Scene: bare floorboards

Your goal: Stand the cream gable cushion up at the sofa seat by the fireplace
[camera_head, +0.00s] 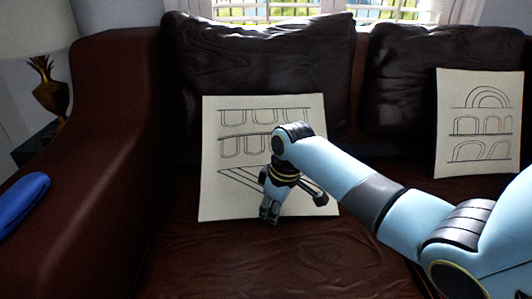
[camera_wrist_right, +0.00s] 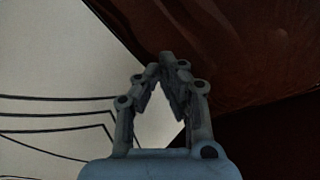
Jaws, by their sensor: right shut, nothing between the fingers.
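A cream cushion (camera_head: 240,125) with line-drawn windows and a wedge of lines low down, likely the gable, stands upright on the left sofa seat (camera_head: 240,262). It leans back on a dark leather cushion (camera_head: 260,65). Its window lines curve at the bottom, so the drawing looks upside down. My right gripper (camera_head: 269,216) hangs in front of its lower right part, fingers pointing down, shut and empty. Contact cannot be told. In the right wrist view, the gripper's fingertips (camera_wrist_right: 168,58) meet; the cream cushion (camera_wrist_right: 50,60) fills the left side. My left gripper is out of view.
A second cream cushion (camera_head: 478,110) with arches stands on the right seat against another dark cushion (camera_head: 405,85). A gold lamp (camera_head: 47,95) stands behind. The front seat is clear.

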